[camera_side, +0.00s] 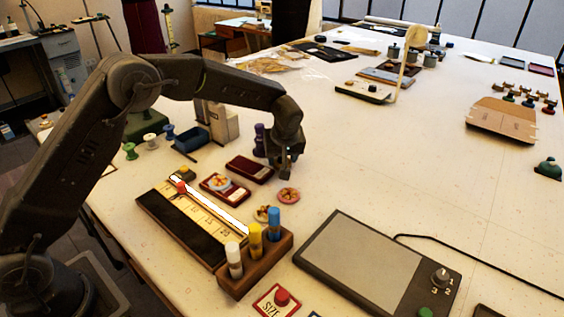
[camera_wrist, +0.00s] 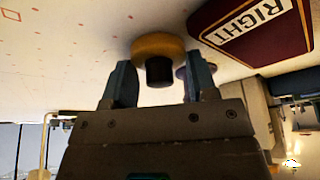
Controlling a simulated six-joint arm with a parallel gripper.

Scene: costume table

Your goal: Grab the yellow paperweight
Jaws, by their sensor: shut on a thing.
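The yellow paperweight (camera_wrist: 158,45), a round yellow disc with a dark knob, shows in the wrist view between the fingertips of my gripper (camera_wrist: 161,82). My gripper is shut on it, with one blue-grey finger on each side of the knob. In the side view my gripper (camera_side: 284,168) points down low over the table, and I cannot make out the paperweight there.
A dark red case marked RIGHT (camera_wrist: 255,28) lies close beside the paperweight; a purple spool (camera_side: 260,140) stands behind. Round patterned pieces (camera_side: 289,195), a wooden block with marker-like sticks (camera_side: 255,263) and a grey tablet (camera_side: 370,265) lie nearer.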

